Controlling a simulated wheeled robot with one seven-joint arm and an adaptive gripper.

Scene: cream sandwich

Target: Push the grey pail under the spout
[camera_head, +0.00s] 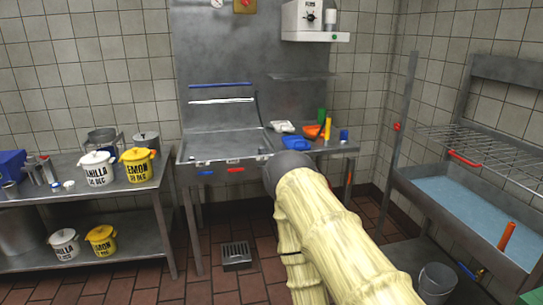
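A small blue part (467,270) shows just right of the pail, under the trough. I cannot tell whether it belongs to a spout, and no spout shows clearly. My arm in its cream sleeve rises from the bottom, bends at a dark joint and runs back down. My gripper is not visible, so its distance from the pail cannot be told.
A steel table (130,190) at the left carries white and yellow tubs, with more on its lower shelf. A steel work counter (215,150) stands at the back. A floor drain (237,255) lies in the brick floor. A wire rack (490,150) hangs over the trough.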

